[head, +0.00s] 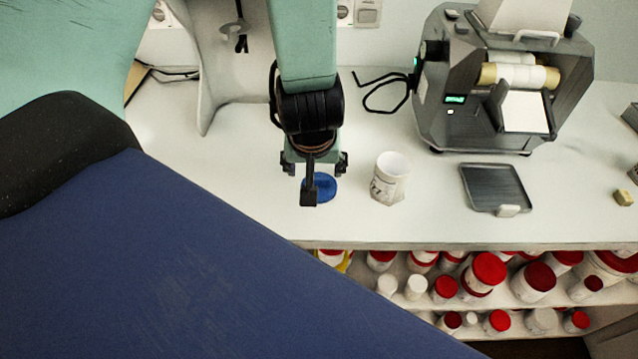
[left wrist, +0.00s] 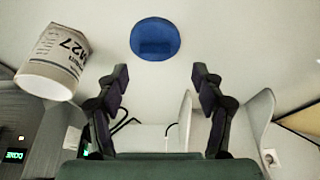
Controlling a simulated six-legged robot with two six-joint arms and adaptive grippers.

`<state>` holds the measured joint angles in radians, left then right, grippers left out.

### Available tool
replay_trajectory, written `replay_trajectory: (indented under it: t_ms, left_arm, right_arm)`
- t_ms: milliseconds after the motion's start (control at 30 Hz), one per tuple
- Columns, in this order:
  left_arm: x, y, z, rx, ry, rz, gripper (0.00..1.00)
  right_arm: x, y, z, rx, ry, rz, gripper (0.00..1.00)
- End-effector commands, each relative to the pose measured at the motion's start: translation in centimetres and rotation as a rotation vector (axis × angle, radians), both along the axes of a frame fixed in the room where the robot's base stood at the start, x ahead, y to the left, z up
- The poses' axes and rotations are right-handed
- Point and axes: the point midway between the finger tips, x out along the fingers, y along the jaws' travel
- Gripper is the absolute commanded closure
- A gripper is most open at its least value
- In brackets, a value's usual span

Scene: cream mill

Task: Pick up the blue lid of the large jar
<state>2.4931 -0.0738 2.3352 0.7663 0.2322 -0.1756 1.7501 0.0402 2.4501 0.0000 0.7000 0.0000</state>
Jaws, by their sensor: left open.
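The blue lid (head: 325,186) lies flat on the white counter, partly hidden behind my left gripper in the head view. It shows whole as a blue disc in the left wrist view (left wrist: 155,39). The large white jar (head: 391,178) stands open just right of the lid, with a printed label; it also shows in the left wrist view (left wrist: 52,62). My left gripper (head: 313,172) is over the counter at the lid. In the left wrist view its two fingers (left wrist: 160,72) are apart and empty, with the lid beyond the fingertips. My right gripper is not in view.
A grey label printer (head: 490,100) stands at the back right. A dark tray (head: 494,186) lies right of the jar. Shelves below the counter edge hold several red-lidded jars (head: 485,272). A white curved panel (head: 222,60) stands behind and left of my gripper.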

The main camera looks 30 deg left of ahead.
Motion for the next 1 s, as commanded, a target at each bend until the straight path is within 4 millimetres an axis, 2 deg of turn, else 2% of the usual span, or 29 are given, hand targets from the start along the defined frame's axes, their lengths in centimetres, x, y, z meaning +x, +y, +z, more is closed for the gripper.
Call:
replay_trajectory:
  t_ms: [333,667,1000]
  left_arm:
    - [2.0,0.4,-4.5,-0.002,0.0,0.001,0.32]
    - [2.3,0.6,-4.9,-0.001,-0.002,0.001,0.32]
    - [2.3,0.6,-4.9,-0.001,-0.002,0.001,0.6]
  right_arm:
    - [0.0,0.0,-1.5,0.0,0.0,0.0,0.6]
    - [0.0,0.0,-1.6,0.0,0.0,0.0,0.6]
    - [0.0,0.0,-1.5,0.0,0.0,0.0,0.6]
